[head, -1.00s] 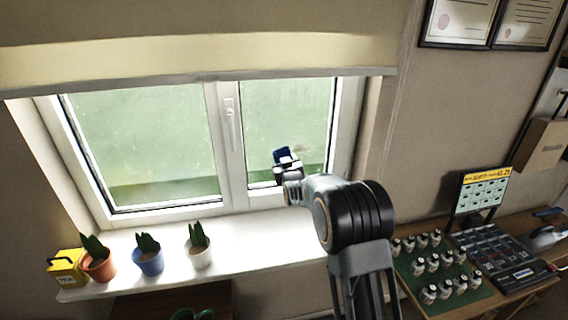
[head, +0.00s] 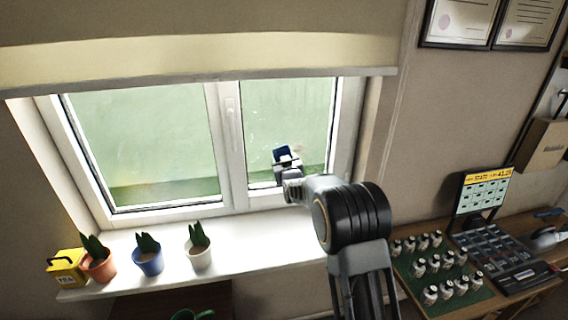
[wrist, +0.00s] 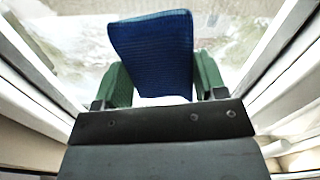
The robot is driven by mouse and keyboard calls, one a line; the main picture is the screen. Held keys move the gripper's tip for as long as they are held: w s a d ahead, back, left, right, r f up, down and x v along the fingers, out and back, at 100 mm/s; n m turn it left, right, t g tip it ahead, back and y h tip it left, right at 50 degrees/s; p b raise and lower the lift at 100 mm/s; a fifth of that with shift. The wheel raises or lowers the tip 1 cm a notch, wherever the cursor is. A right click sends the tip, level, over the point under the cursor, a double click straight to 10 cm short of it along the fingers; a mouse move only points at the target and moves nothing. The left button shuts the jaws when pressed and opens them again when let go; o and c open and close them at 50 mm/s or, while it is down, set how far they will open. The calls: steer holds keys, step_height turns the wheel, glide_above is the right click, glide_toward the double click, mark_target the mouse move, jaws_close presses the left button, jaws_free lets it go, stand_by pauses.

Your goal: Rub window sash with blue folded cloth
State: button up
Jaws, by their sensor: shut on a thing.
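The blue folded cloth (wrist: 153,52) stands up between the green fingers of my gripper (wrist: 160,85) in the wrist view. My gripper is shut on it. In the head view the cloth (head: 282,153) shows as a small dark blue patch in front of the lower part of the right window sash (head: 338,125). My gripper (head: 287,165) is just below it. The sash has a white frame around a pane with whitish smears (wrist: 75,40). I cannot tell whether the cloth touches the glass.
A white sill (head: 240,255) runs below the window, with a yellow tin (head: 66,268) and three potted plants at its left. A window handle (head: 231,122) is on the middle frame. A blind (head: 200,60) hangs above. At right, a desk holds several small bottles on a green mat (head: 455,307).

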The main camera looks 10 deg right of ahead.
mark_target(313, 152)
steer(key=shift+w, duration=0.5)
steer(key=shift+d+f+b, duration=0.15)
steer(key=shift+d+b, duration=0.7)
steer(key=shift+d, duration=0.15)
steer(key=shift+s+d+b, duration=0.1)
steer(key=shift+d+b, duration=0.25)
steer(key=shift+d, duration=0.7)
steer(key=shift+d, duration=3.95)
steer(key=shift+r, duration=0.2)
steer(key=shift+a, duration=0.1)
